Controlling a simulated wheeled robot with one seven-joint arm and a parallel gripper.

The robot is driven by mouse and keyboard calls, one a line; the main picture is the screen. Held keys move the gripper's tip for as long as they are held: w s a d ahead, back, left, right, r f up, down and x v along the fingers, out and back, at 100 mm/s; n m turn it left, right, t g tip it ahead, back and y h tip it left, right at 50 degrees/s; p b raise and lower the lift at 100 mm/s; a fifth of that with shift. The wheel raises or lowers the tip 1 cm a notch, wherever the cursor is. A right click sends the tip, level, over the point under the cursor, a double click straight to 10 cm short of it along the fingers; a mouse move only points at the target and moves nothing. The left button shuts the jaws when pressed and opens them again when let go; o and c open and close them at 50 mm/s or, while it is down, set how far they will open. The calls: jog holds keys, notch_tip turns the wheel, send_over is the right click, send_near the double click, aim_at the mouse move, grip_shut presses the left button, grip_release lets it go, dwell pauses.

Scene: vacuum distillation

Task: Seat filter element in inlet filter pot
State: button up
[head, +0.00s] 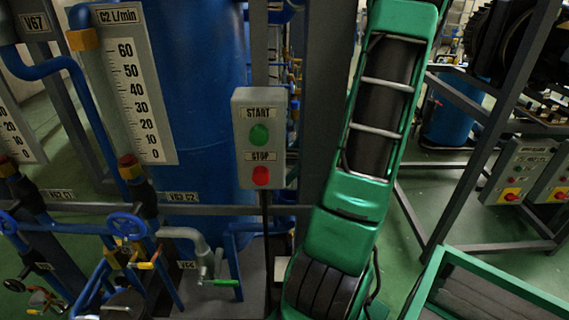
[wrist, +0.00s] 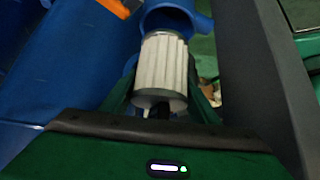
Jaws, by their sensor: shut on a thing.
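The filter element (wrist: 161,68), a white pleated cylinder with grey end caps, shows in the middle of the wrist view. My gripper (wrist: 164,104) is shut on it near its lower end cap; the fingers are partly hidden behind the gripper body. The far end of the element is at the open mouth of a blue pot (wrist: 176,17), which looks like the inlet filter pot. I cannot tell whether the element's end is inside the mouth or just in front of it. In the head view my green arm shows, but the gripper, element and pot cannot be made out.
A START/STOP box (head: 262,138) on a post stands left of my arm. Blue piping with a valve wheel (head: 128,226) and a flow scale (head: 135,88) are further left. A grey post (wrist: 262,80) stands close on the right in the wrist view.

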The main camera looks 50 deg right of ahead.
jog(key=shift+f, duration=1.2)
jog(key=shift+a+f, duration=0.1)
jog(key=shift+f, duration=1.9)
dwell(1.0)
jog(key=o, duration=1.4)
jog(key=shift+s+d+r, duration=0.15)
jog(key=shift+d+r, duration=0.25)
jog(key=v, duration=0.9)
jog(key=shift+s+d+r, duration=0.15)
jog(key=shift+s+r, duration=0.05)
jog(key=shift+r, duration=0.05)
